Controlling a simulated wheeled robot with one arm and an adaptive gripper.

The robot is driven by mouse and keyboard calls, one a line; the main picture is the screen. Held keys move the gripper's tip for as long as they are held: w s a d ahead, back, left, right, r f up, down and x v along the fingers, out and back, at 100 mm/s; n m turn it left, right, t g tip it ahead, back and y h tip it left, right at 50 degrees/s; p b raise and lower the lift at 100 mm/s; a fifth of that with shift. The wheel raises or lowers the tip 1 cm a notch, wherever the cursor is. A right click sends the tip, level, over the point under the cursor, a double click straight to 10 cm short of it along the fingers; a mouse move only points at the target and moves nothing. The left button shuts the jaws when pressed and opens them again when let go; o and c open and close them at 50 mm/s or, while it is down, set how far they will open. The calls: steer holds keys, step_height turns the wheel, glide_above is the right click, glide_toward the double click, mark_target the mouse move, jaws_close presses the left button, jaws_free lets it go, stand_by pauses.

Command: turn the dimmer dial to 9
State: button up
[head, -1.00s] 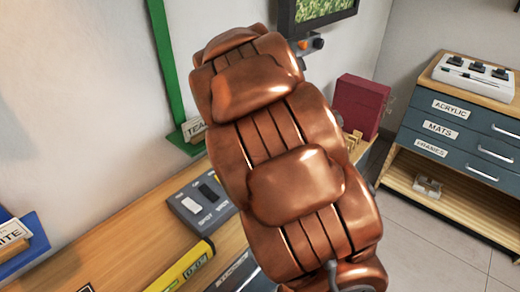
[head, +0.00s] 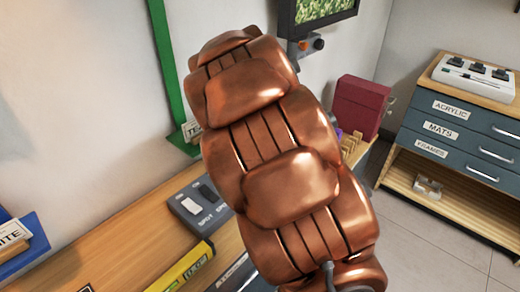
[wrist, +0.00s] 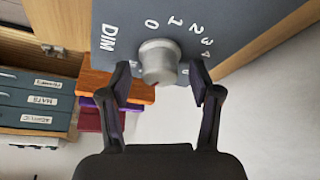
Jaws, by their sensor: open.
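The dimmer dial (wrist: 157,62) is a round silver-grey knob on a dark grey panel (wrist: 120,15) marked DIM in the wrist view. White numbers 0, 1, 2, 3 and 4 curve along one side of it; the higher numbers are hidden or too small to read. A small reddish mark shows at the dial's lower edge. My gripper (wrist: 158,72) is open, with one finger to each side of the dial and a visible gap on both sides. I cannot tell how deep the fingers reach along it. In the head view my arm hides the gripper and the dial.
A dark red box (head: 361,105) stands behind my arm. A labelled drawer cabinet (head: 455,135) is at right, with open floor before it.

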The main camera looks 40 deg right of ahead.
steer(key=v, duration=1.2)
steer(key=shift+d, duration=0.1)
stand_by(0.4)
steer(key=s+a+n+g+y+p, duration=0.1)
steer(key=s+a+n+p, duration=0.2)
steer(key=s, duration=0.6)
steer(key=s+a+n+g+y+p, duration=0.1)
steer(key=s+a+n+g+p, duration=0.1)
steer(key=s+a, duration=0.6)
steer(key=s+a+n+g+y+p, duration=0.1)
steer(key=s+a+n+p, duration=0.3)
steer(key=s, duration=0.6)
steer(key=shift+a+r+n+g+y, duration=0.3)
steer(key=shift+a+r+n+g, duration=0.15)
steer(key=shift+a, duration=0.55)
steer(key=shift+f, duration=0.1)
